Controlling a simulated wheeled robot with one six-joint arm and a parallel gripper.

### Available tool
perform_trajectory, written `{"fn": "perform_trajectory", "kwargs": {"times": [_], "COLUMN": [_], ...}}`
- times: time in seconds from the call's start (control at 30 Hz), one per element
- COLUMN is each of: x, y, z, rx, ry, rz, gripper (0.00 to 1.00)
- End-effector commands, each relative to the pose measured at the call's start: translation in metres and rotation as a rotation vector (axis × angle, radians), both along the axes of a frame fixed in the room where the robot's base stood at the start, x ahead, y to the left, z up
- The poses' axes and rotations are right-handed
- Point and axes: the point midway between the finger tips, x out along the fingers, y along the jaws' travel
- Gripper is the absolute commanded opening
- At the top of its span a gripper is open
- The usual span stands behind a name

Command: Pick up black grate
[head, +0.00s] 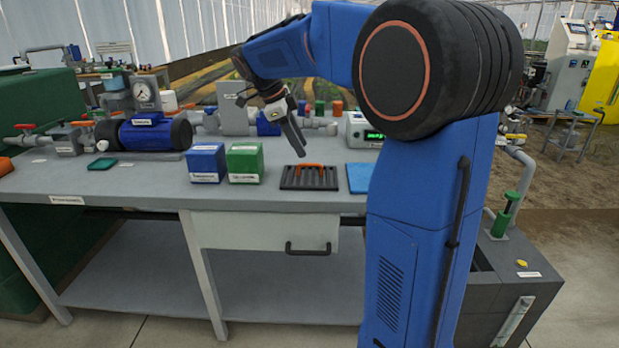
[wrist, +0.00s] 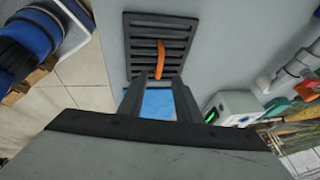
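The black grate (head: 309,180) lies flat on the grey workbench, a slatted square with an orange handle (head: 309,166) across it. In the wrist view the grate (wrist: 143,47) is beyond my fingertips, and its orange handle (wrist: 160,59) stands out along its right half. My gripper (head: 297,143) hangs above the grate in the head view, pointing down, and does not touch it. In the wrist view my gripper (wrist: 158,82) shows two separated dark fingers with a gap between them and nothing held. The blue mat shows through that gap.
A blue mat (head: 359,177) lies right of the grate. A green box (head: 245,163) and a blue box (head: 206,163) stand to its left. A meter with a green display (head: 363,131) and pipe fittings stand behind. The bench front edge is clear, above a drawer (head: 264,232).

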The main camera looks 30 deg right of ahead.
Motion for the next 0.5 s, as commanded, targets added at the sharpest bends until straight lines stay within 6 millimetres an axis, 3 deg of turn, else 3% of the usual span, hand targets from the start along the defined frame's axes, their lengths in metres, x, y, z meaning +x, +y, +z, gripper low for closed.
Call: {"fn": "perform_trajectory", "kwargs": {"times": [0.27, 0.5], "x": [-0.001, -0.002], "y": [-0.007, -0.018], "z": [-0.017, -0.047], "rx": [0.000, 0.000], "ry": [0.002, 0.002], "rz": [0.000, -0.001], "gripper": [0.31, 0.31]}}
